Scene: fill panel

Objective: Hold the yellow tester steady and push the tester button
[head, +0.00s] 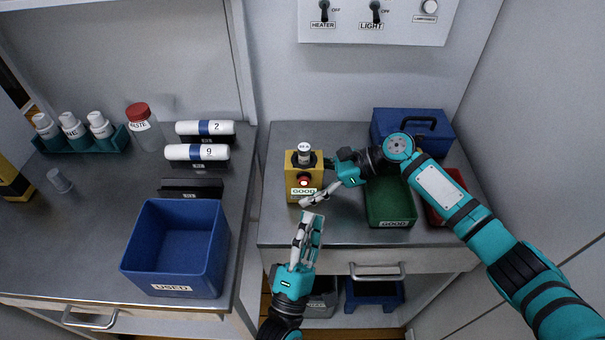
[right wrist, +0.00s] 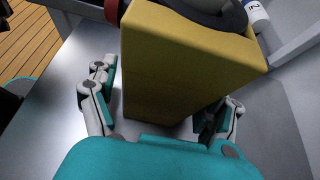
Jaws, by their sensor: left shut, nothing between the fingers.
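The yellow tester (head: 291,177) stands upright on the right-hand counter, with a red button (head: 304,181) on its front, a "GOOD" label below and a white-capped cylinder (head: 304,148) at its top. My right gripper (head: 317,182) reaches in from the right, its fingers open around the tester's sides. In the right wrist view the tester (right wrist: 180,80) stands between the fingers, with a small gap at the left finger; contact at the right finger is unclear. My left gripper (head: 312,217) is shut and empty, in front of and below the button, near the counter's front edge.
A green "GOOD" bin (head: 390,207), a red bin (head: 447,190) and a blue toolbox (head: 392,122) stand right of the tester. Left, across a gap, are a blue "USED" bin (head: 180,245), two labelled cylinders on holders (head: 197,152) and a red-lidded waste jar (head: 146,130).

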